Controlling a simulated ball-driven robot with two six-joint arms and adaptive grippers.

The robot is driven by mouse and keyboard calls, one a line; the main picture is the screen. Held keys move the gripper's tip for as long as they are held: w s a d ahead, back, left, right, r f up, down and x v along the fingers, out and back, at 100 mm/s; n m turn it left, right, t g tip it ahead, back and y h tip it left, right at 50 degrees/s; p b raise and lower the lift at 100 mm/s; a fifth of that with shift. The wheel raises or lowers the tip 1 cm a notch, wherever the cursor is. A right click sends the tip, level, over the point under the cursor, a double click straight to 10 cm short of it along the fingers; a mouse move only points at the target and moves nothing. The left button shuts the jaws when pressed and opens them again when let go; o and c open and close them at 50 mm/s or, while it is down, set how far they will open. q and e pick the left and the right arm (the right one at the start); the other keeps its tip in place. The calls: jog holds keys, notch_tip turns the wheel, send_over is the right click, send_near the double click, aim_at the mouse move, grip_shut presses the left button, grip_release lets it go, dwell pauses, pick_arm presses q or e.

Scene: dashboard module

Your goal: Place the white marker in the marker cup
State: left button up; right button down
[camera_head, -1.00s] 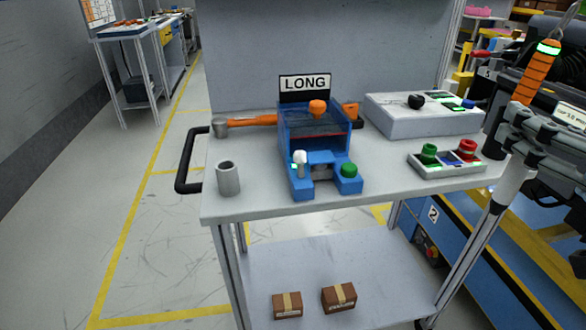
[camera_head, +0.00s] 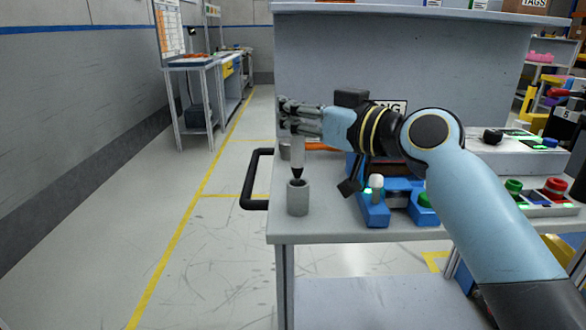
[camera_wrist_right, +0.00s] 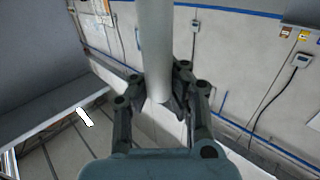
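The white marker (camera_head: 297,157) hangs upright, dark tip down, from my right gripper (camera_head: 299,118) in the head view. The gripper is shut on its upper part. The grey marker cup (camera_head: 298,199) stands upright near the table's left front corner. The marker's tip is above the cup's opening, seemingly just clear of it. In the right wrist view, the marker (camera_wrist_right: 155,50) runs down between the fingers of my right gripper (camera_wrist_right: 163,95). The cup is not distinguishable there. My left gripper is not in view.
My right arm partly hides the blue dashboard module (camera_head: 374,210) and its sign. A black table handle (camera_head: 257,180) is left of the cup. An orange-handled hammer (camera_head: 318,146) lies behind. A button box (camera_head: 540,196) is at the right. The grey table (camera_head: 335,225) is clear around the cup.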

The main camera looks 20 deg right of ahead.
aim_at(303, 149)
notch_tip(303, 149, down, 5)
jog(key=shift+f+b, duration=0.1)
jog(key=shift+b, duration=0.5)
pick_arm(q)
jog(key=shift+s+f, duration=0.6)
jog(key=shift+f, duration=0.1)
pick_arm(e)
jog(key=shift+f, duration=0.25)
jog(key=shift+f, duration=0.1)
jog(key=c, duration=1.5)
grip_release()
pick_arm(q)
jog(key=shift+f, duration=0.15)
pick_arm(e)
jog(key=shift+o, duration=0.2)
